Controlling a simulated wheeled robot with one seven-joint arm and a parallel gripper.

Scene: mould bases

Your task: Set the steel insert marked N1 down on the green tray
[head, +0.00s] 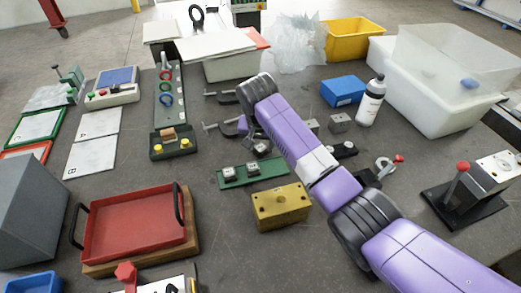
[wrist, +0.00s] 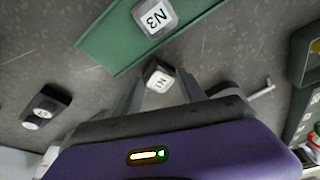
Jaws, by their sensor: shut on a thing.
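The steel insert marked N1 (wrist: 160,77) is a small light block, held between the fingertips of my gripper (wrist: 160,88) in the wrist view. In the head view my gripper (head: 261,147) is just behind the green tray (head: 272,173), partly hidden by my arm. The tray is a narrow green strip. Two steel inserts stand on it: a left one (head: 229,173) and a right one (head: 253,169). In the wrist view the tray (wrist: 112,38) carries an insert marked N3 (wrist: 154,14), and N1 is beside the tray's edge. The height of N1 above the table is hard to tell.
A brass block (head: 281,207) stands just in front of the tray. Black clamps (head: 226,127) lie behind it. A dark block with a round white label (wrist: 46,106) is at left in the wrist view. A red tray (head: 135,225) is at front left.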

